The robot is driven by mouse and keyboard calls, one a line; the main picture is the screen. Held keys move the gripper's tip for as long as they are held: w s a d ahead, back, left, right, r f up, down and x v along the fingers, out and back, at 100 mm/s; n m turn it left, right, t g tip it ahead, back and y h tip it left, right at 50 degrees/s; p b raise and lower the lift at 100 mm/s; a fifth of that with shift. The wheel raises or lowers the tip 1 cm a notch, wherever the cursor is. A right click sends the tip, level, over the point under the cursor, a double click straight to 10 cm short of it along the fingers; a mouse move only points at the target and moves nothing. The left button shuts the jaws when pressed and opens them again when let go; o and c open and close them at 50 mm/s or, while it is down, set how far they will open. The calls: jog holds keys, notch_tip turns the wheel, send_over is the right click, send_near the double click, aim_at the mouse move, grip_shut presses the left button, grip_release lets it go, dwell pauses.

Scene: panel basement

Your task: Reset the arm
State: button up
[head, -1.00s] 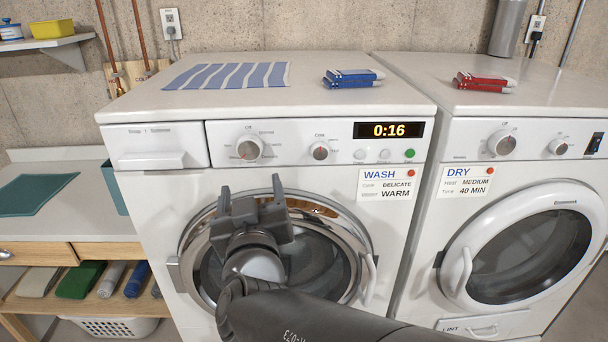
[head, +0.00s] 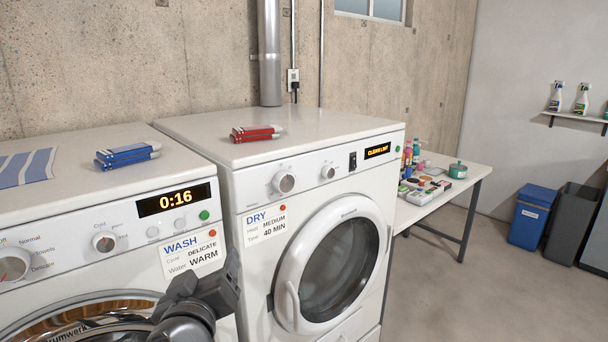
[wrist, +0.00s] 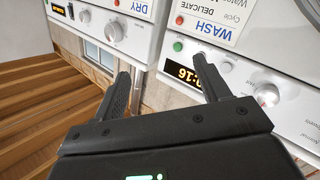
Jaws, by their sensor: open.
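My gripper (head: 212,278) is at the lower middle of the head view, in front of the washer (head: 85,232) near its right side. In the wrist view my gripper (wrist: 168,88) shows two dark fingers spread apart with nothing between them. The wrist view is turned over, with the washer's panel (wrist: 225,75) at right and the dryer's panel (wrist: 110,30) at upper left. The fingers seem clear of both machines. My arm's lower part is cut off by the bottom edge of the head view.
The dryer (head: 335,180) stands right of the washer. A side table (head: 455,185) holds several small items. A blue bin (head: 532,216) stands at right. The floor (head: 445,290) before the table is clear.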

jog(key=w+d+f+m+g+h, duration=0.15)
jog(key=d+h, duration=0.25)
jog(key=d, duration=0.7)
jog(key=d+f+m+g+h, duration=0.2)
jog(key=d+m+g+h, duration=0.15)
jog(key=d, duration=0.75)
jog(key=s+d+f+m+g+y, duration=0.2)
jog(key=s+d+f+g+y, duration=0.3)
jog(key=s+d, duration=0.6)
jog(key=shift+s+d+f+g, duration=0.3)
jog(key=shift+d+f+g, duration=0.35)
jog(key=shift+f, duration=0.25)
